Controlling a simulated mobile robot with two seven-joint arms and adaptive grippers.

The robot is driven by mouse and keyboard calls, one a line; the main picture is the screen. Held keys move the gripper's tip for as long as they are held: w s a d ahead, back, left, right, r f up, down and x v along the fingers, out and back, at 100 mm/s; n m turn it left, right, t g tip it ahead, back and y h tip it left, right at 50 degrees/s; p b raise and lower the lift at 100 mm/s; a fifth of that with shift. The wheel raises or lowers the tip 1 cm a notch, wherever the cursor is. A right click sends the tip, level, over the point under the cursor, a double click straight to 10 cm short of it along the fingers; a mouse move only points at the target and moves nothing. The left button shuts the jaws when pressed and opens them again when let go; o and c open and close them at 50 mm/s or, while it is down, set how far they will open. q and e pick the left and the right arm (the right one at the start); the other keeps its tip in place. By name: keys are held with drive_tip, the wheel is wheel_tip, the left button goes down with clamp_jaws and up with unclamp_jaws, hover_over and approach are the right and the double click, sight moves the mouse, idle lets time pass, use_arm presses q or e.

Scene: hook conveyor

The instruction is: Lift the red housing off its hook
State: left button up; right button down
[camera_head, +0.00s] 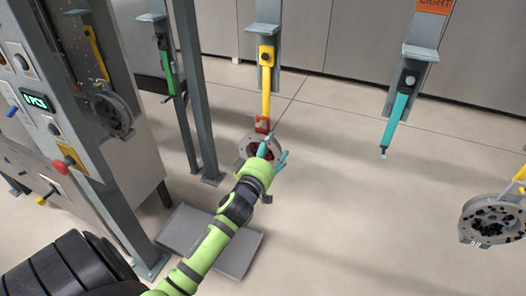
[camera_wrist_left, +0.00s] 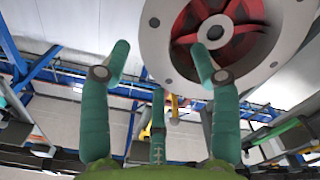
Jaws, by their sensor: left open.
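The red housing, a round grey flange with a red spoked inside (camera_head: 244,146), hangs at the lower end of a yellow hook (camera_head: 266,88) in the head view, under a red piece (camera_head: 262,125). My left gripper (camera_head: 275,152) is in front of it and hides part of it. In the left wrist view the housing's pale flange and red spokes (camera_wrist_left: 240,65) fill the upper right. The open teal fingers (camera_wrist_left: 160,58) are spread with nothing between them; the right finger overlaps the flange in the picture. Contact cannot be told. My right gripper is not in view.
A teal hook (camera_head: 395,122) hangs empty on the right. A dark-centred housing (camera_head: 485,226) hangs at the right edge, another (camera_head: 113,117) at the left. A green hook (camera_head: 168,72) and grey posts (camera_head: 187,85) stand left, beside a control panel (camera_head: 35,85). Open floor lies right.

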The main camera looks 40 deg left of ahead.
use_arm(q)
drive_tip(key=c, duration=1.2)
drive_tip(key=shift+d+r, duration=0.1)
drive_tip(key=shift+r, duration=0.2)
drive_tip(key=shift+w, duration=0.1)
drive_tip(key=shift+r+b, duration=0.4)
drive_tip(key=shift+r, duration=1.1)
drive_tip(key=shift+c, duration=0.2)
drive_tip(key=shift+s+r, duration=0.15)
drive_tip(key=shift+s, duration=0.05)
drive_tip(key=r+p+v, duration=0.1)
drive_tip(key=v, duration=1.6)
drive_tip(key=shift+s+r, duration=0.4)
